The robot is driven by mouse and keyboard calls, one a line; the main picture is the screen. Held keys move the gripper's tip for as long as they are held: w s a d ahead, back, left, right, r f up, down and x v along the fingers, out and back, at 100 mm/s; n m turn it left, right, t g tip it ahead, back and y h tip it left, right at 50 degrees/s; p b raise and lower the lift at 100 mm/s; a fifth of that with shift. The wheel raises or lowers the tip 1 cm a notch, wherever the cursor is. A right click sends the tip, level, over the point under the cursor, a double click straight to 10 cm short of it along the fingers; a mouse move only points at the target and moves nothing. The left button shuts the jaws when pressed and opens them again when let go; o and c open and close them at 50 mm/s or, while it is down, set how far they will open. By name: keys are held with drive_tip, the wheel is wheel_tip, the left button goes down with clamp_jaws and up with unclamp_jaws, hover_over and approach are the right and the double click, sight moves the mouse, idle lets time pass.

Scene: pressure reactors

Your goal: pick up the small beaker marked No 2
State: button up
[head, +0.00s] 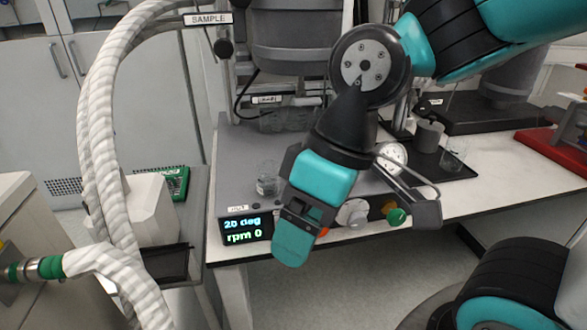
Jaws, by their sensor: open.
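A small clear glass beaker (267,186) stands on the left front of the grey reactor base, just left of my arm. I cannot read a No 2 mark on it. Another small glass beaker (453,155) stands on the black tray at right, its mark also unreadable. More glassware (285,120) stands under the reactor vessel, partly overlapping. My gripper (296,228) hangs low in front of the base's front edge, right of the nearest beaker and apart from it. It is open, and I see nothing held. My arm hides part of the base.
A white dial gauge (392,157), a green knob (397,217) and a grey cup (429,135) are right of my arm. A thick white hose (98,130) arches at left. A red stand (560,145) sits far right. White bench is clear at front right.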

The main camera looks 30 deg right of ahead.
drive_tip(key=w+d+r+p, duration=0.3)
drive_tip(key=w+d, duration=0.2)
drive_tip(key=w, duration=0.3)
drive_tip(key=w+d+r+n+t+p, duration=0.15)
drive_tip(key=w+d, duration=0.35)
drive_tip(key=d, duration=0.5)
drive_tip(key=w+d+r+n+t+p, duration=0.1)
drive_tip(key=w+d+n+p, duration=0.2)
drive_tip(key=d, duration=0.7)
drive_tip(key=shift+m+h, duration=0.3)
drive_tip(key=shift+m, duration=0.05)
drive_tip(key=x, duration=0.3)
drive_tip(key=p+x, duration=0.1)
drive_tip(key=x, duration=0.3)
drive_tip(key=w+x, duration=0.1)
drive_tip(key=x, duration=0.3)
drive_tip(key=shift+d+f, duration=0.15)
drive_tip(key=shift+d, duration=0.2)
drive_tip(key=shift+w+p+x, duration=0.15)
drive_tip(key=shift+p+x, duration=0.5)
drive_tip(key=shift+x, duration=0.95)
drive_tip(key=shift+w+p+x, duration=0.1)
drive_tip(key=shift+p+x, duration=0.5)
drive_tip(key=shift+x, duration=0.95)
drive_tip(key=c, duration=1)
